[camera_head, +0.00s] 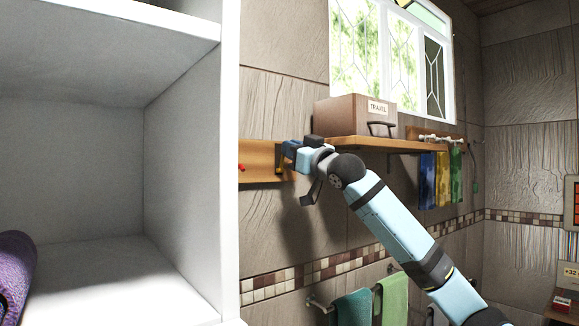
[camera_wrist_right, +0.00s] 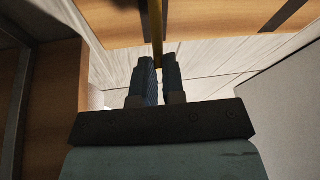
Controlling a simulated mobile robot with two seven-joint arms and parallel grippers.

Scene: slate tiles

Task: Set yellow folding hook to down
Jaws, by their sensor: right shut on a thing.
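The yellow folding hook (camera_wrist_right: 157,30) shows in the right wrist view as a thin yellow bar running up from between my fingertips. In the head view a bit of yellow (camera_head: 279,170) shows at the wooden hook board (camera_head: 258,152) on the tiled wall. My right gripper (camera_head: 285,153) is at the right part of this board, and its fingers (camera_wrist_right: 158,72) are close together on the yellow hook. The gripper hides much of the hook, so its exact angle is hard to tell. My left gripper is not in view.
A red hook (camera_head: 241,167) is on the board, left of my gripper. A wooden shelf (camera_head: 375,142) with a brown TRAVEL box (camera_head: 345,112) is close on the right. A white cabinet (camera_head: 185,170) fills the left. Towels (camera_head: 395,295) hang below.

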